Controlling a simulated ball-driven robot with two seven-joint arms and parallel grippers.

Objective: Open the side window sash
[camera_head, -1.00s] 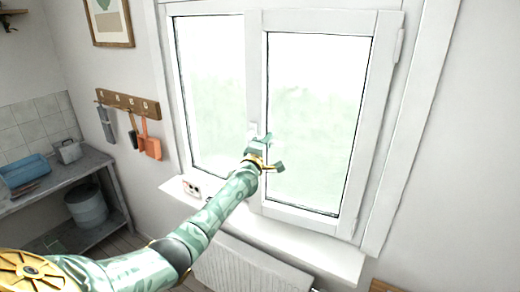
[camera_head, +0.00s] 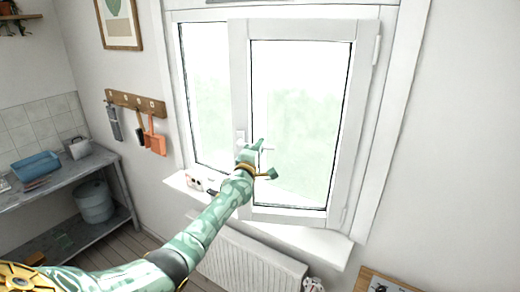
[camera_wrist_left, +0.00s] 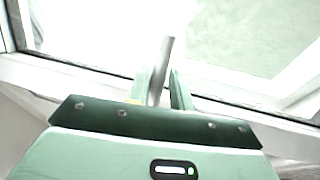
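The window sash (camera_head: 340,120) is the right-hand white-framed pane, with hinges on its right edge. It looks closed or nearly so; I cannot tell if there is a small gap. Its handle has a white base (camera_head: 240,137) on the sash's left stile, and a lever partly hidden by my gripper. My left gripper (camera_head: 266,160) is at the handle, its fingers spread. In the left wrist view the grey handle lever (camera_wrist_left: 165,65) stands between the two green fingers (camera_wrist_left: 163,90), with a small gap at the right finger. My right gripper is not in view.
A white sill (camera_head: 300,238) with small items at its left end lies below the window, above a radiator (camera_head: 245,262). A hook rail (camera_head: 135,102) with hanging tools and a grey bench (camera_head: 75,175) are at left. The wall at right is clear.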

